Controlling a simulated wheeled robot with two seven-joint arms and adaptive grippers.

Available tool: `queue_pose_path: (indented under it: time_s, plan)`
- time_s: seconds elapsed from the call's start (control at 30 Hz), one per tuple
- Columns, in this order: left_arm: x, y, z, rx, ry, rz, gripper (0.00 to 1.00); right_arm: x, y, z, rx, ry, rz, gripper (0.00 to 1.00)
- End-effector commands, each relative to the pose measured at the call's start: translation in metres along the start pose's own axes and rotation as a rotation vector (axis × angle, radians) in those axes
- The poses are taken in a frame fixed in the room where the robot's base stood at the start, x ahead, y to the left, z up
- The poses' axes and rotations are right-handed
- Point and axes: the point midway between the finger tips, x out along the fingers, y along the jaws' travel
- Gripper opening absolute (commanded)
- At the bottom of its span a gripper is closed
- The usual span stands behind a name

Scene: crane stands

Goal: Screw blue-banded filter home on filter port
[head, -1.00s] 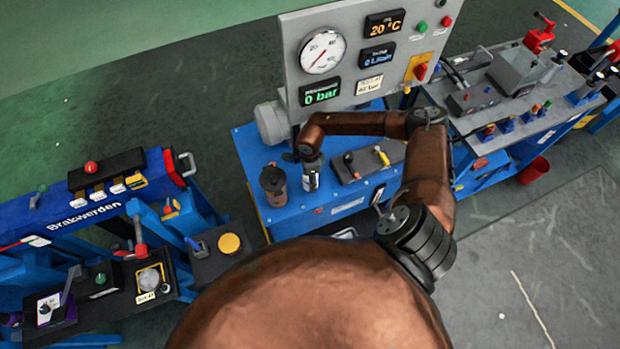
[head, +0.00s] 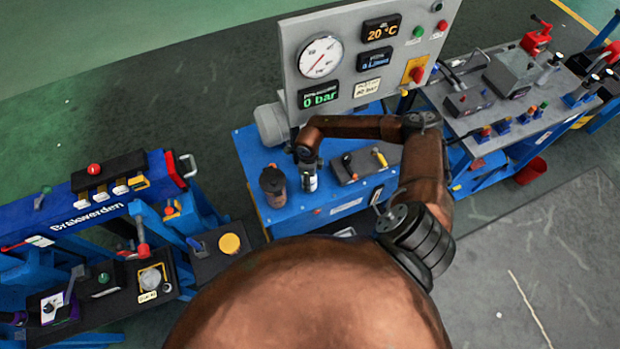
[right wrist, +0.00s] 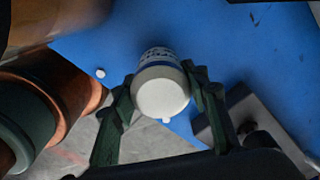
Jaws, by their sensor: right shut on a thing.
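The filter (right wrist: 161,92) is a white cylinder with a blue band near its far end in the right wrist view. My right gripper (right wrist: 162,85) is shut on it, a dark finger on each side. In the head view the filter (head: 310,183) shows as a small white and dark cylinder under my right gripper (head: 308,164), upright over the blue bench (head: 250,150). The filter port is not visible; the filter and gripper may cover it, and I cannot tell how far they are joined. My left gripper is not in view.
A brown canister (head: 273,187) stands close to the left of the filter. A dark block with a yellow-handled part (head: 366,164) lies to the right. Behind rises a grey gauge panel (head: 345,75) reading 0 bar.

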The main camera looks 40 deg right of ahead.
Motion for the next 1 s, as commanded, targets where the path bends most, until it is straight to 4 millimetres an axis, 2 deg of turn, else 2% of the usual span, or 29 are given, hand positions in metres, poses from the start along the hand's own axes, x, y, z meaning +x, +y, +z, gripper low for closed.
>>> queue_pose_path:
  time_s: [0.37,0.47,0.7,1.0]
  plan:
    - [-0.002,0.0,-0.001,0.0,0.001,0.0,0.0,0.0,-0.002,0.0,0.055,-0.001,-0.002,0.09]
    - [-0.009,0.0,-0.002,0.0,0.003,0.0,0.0,-0.002,-0.001,0.0,0.137,0.0,0.0,0.09]
    - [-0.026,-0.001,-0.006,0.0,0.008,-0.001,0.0,-0.003,-0.002,0.0,0.445,0.003,0.002,0.09]
    - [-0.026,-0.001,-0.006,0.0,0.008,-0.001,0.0,0.0,-0.002,0.0,0.498,0.004,0.002,0.09]
